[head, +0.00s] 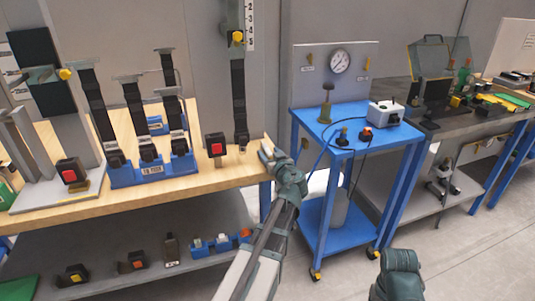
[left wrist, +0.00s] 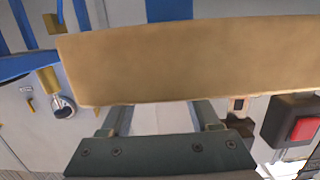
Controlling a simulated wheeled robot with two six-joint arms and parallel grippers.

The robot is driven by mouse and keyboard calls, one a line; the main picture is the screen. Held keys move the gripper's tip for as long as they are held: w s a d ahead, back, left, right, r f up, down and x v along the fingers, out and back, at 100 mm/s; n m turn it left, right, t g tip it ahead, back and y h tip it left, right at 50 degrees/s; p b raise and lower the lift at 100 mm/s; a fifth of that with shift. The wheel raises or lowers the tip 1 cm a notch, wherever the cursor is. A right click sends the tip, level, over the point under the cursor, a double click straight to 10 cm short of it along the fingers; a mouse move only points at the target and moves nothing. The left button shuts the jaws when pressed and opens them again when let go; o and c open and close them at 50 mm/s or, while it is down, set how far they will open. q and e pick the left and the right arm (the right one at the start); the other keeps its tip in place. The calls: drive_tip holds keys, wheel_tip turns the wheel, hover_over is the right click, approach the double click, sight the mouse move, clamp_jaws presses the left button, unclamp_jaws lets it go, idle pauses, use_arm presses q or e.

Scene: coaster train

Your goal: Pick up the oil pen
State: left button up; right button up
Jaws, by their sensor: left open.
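I cannot pick out the oil pen with certainty in either view. My left gripper (head: 268,153) is at the right end of the wooden workbench (head: 232,172), just right of a block with a red button (head: 215,145). The bench top (left wrist: 180,62) fills the area beyond the fingertips there, and the red-button block (left wrist: 300,128) is on the right. Part of my right arm shows at the lower right of the head view, but its fingers do not show.
A blue cart (head: 343,135) with a pressure gauge (head: 340,61) stands right of the bench. A blue rack (head: 152,172) with several dark straps stands on the bench. A lower shelf (head: 110,253) carries several small items. Floor is open at the right.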

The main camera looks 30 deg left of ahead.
sight(268, 150)
use_arm(q)
drive_tip(key=shift+x, duration=0.9)
drive_tip(key=shift+d, duration=0.1)
clamp_jaws()
drive_tip(key=shift+r, duration=0.15)
wheel_tip(268, 150, up, 10)
drive_tip(key=p, duration=1)
